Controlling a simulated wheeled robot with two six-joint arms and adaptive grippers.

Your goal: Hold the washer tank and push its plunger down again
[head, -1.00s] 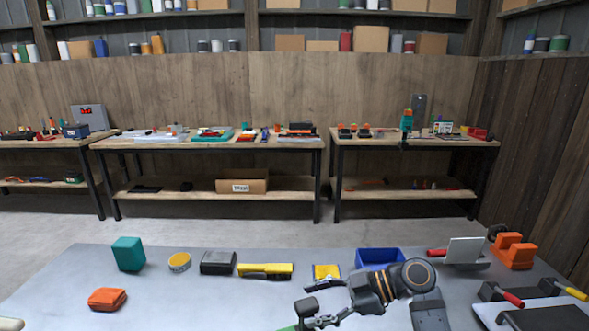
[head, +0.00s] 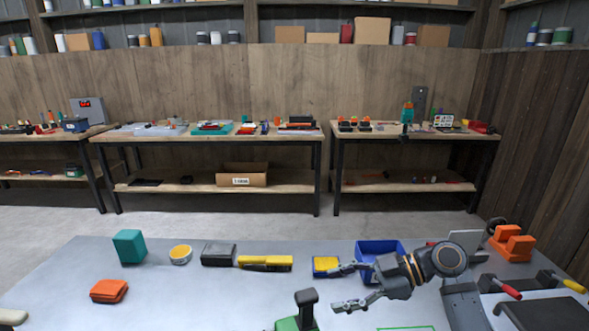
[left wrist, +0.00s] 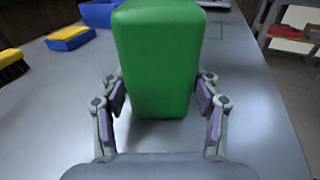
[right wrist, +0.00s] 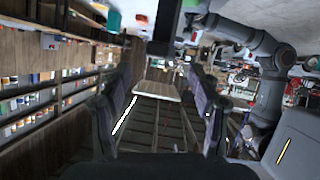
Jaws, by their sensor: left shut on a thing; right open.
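The washer tank (head: 290,324) is green and stands at the bottom edge of the head view, mostly cut off. Its dark plunger (head: 307,297) sticks up from the top with a T-shaped handle. In the left wrist view the tank (left wrist: 155,50) stands upright between the fingers of my left gripper (left wrist: 160,96), which is shut on it. The plunger is not in that view. My right gripper (head: 345,287) is open and empty, to the right of the plunger and apart from it. Its spread fingers (right wrist: 163,95) also show in the right wrist view.
A blue bin (head: 372,248) and a yellow-blue sponge (head: 325,267) lie behind my right gripper. A yellow brush (head: 265,263), an orange pad (head: 109,291) and a teal box (head: 129,246) are farther left. A green outline (head: 405,328) marks the tabletop at right. The table's left middle is clear.

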